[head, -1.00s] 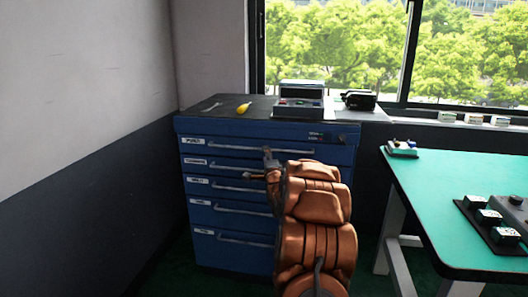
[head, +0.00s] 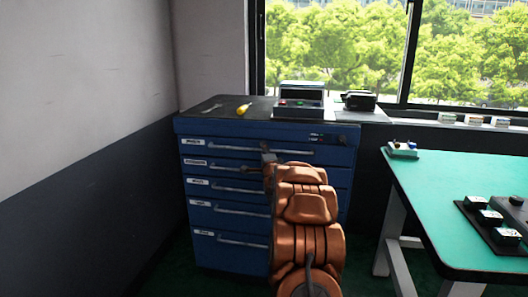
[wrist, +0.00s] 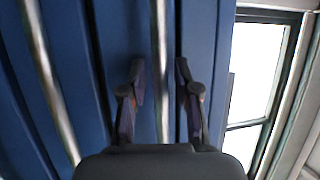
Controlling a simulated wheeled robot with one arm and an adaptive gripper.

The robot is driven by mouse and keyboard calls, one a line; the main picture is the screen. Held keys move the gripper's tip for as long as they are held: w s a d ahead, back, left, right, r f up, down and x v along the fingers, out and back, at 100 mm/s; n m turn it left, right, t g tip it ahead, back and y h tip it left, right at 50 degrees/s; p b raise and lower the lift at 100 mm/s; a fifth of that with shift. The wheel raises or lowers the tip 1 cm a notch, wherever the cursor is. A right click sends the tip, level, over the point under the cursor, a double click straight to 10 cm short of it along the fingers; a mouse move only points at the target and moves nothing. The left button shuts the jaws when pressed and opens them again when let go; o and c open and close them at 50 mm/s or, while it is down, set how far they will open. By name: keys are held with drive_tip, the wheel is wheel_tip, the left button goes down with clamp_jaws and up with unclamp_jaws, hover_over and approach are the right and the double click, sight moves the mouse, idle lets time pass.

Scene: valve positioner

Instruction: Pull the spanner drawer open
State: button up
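The blue drawer cabinet (head: 230,256) stands ahead, all its drawers looking shut. Each drawer has a white label at its left and a long metal handle; the label words are too small to read surely, so I cannot tell which is the spanner drawer. My gripper (head: 268,157) is in front of the top drawer (head: 235,136), near the middle of its handle (head: 232,149). In the wrist view, my gripper (wrist: 160,70) is open, its two fingers on either side of a handle bar (wrist: 161,30), with gaps on both sides. My arm hides the cabinet's lower right.
A yellow object (head: 243,109), a spanner-like tool (head: 211,107) and a grey device (head: 300,100) lie on the cabinet top. A green-topped table (head: 440,190) stands at the right. A wall (head: 80,180) is at the left.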

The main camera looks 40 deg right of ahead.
clamp_jaws()
drive_tip(key=shift+a, duration=0.1)
idle(0.4)
